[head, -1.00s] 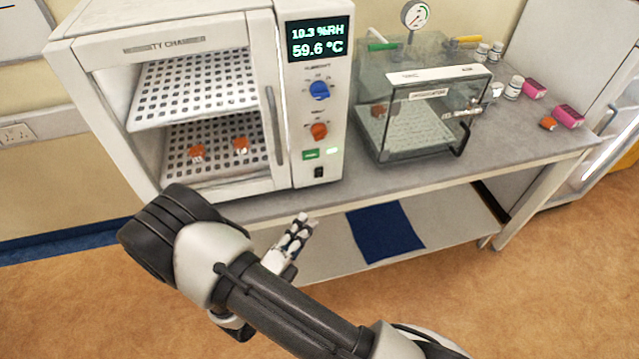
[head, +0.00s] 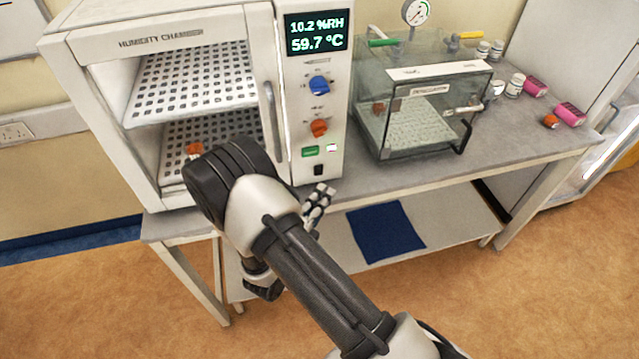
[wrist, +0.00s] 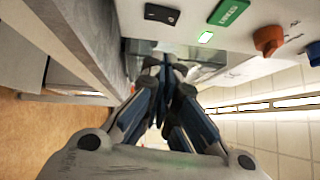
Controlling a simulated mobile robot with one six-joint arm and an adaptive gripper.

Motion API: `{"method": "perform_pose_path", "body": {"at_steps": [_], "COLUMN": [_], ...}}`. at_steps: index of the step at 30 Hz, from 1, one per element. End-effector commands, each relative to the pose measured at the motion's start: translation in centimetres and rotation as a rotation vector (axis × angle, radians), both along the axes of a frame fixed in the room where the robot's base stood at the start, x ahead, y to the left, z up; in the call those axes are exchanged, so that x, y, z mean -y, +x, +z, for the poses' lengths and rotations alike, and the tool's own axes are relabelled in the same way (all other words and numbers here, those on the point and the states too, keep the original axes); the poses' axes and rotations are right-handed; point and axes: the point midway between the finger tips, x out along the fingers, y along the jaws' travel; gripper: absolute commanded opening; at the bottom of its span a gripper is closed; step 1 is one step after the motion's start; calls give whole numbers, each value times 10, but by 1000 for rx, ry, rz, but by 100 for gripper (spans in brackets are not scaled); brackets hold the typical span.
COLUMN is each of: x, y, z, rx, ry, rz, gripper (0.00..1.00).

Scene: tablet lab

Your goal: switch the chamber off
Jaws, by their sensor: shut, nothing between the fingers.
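The humidity chamber (head: 300,110) stands on the bench with its display (head: 317,33) lit, reading 10.2 %RH and 59.7 °C. Its panel carries a blue knob (head: 319,85), an orange knob (head: 319,128), a green button (head: 310,151), a small bright lamp (head: 332,147) and a black switch (head: 319,169) at the bottom. My gripper (head: 327,189) is shut and empty, just below and in front of the switch.
A glass desiccator box (head: 420,115) with a gauge stands right of the chamber. Bottles and pink boxes (head: 570,115) sit farther right. A blue mat (head: 385,232) lies on the lower shelf. The bench front edge runs just below the chamber.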

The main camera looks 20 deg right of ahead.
Motion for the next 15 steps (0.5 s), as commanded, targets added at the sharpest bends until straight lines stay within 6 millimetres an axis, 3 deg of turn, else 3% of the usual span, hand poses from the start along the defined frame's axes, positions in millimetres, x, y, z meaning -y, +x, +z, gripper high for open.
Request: {"method": "perform_pose_path", "body": {"at_steps": [6, 15], "x": [3, 3], "y": [31, 43], "z": [3, 6], "rx": [4, 0], "ry": [2, 0], "rz": [-1, 0], "gripper": [0, 0]}}
